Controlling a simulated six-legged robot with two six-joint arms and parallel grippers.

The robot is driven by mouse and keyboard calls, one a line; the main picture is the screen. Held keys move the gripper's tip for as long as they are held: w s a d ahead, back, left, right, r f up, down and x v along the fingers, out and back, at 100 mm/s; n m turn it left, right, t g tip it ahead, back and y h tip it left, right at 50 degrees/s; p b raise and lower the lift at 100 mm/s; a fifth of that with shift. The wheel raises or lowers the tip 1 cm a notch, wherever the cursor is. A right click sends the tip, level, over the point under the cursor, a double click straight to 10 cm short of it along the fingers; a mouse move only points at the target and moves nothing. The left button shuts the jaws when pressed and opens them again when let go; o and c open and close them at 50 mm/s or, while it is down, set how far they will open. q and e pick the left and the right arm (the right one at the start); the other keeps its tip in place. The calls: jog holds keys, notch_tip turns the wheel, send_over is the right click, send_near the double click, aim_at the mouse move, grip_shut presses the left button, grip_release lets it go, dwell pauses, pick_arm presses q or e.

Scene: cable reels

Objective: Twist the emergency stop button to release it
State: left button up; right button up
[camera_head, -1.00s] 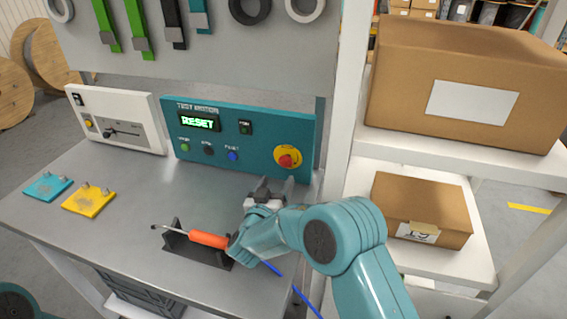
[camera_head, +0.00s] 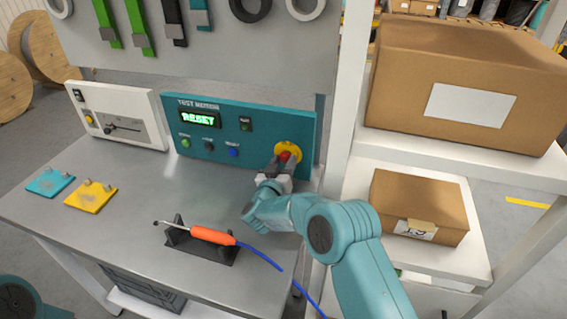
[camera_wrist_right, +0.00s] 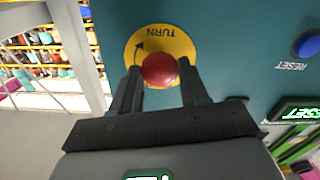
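The red emergency stop button (camera_head: 285,156) sits on a yellow disc (camera_head: 289,147) at the right end of the teal test panel (camera_head: 215,130). In the right wrist view the red button (camera_wrist_right: 160,70) shows between my fingers, on the yellow disc (camera_wrist_right: 180,45) marked TURN with an arrow. My right gripper (camera_head: 280,164) is at the panel, and its two fingers (camera_wrist_right: 160,85) are apart, one on each side of the button. I cannot tell whether they touch it. The panel display (camera_head: 198,118) reads RESET in green. My left gripper is not in view.
A soldering iron with an orange handle (camera_head: 212,236) lies on a black stand on the grey bench (camera_head: 130,215), its blue cable running right. A white instrument (camera_head: 118,120) stands left of the panel. A shelf with cardboard boxes (camera_head: 420,205) is at the right.

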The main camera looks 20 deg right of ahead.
jog(key=shift+f+m+b, duration=0.2)
jog(key=shift+m+b, duration=0.1)
jog(key=shift+b, duration=0.4)
jog(key=m+b, duration=0.5)
jog(key=b, duration=0.4)
jog(key=shift+f+m, duration=0.15)
jog(key=shift+m, duration=0.15)
jog(key=shift+r+m+b, duration=0.2)
jog(key=shift+m+b, duration=0.8)
jog(key=shift+b, duration=0.15)
jog(key=o, duration=1.1)
jog(key=shift+w, duration=0.1)
jog(key=shift+c, duration=0.2)
jog(key=shift+r, duration=0.1)
jog(key=b+v, duration=0.1)
jog(key=v, duration=0.6)
jog(key=shift+a, duration=0.15)
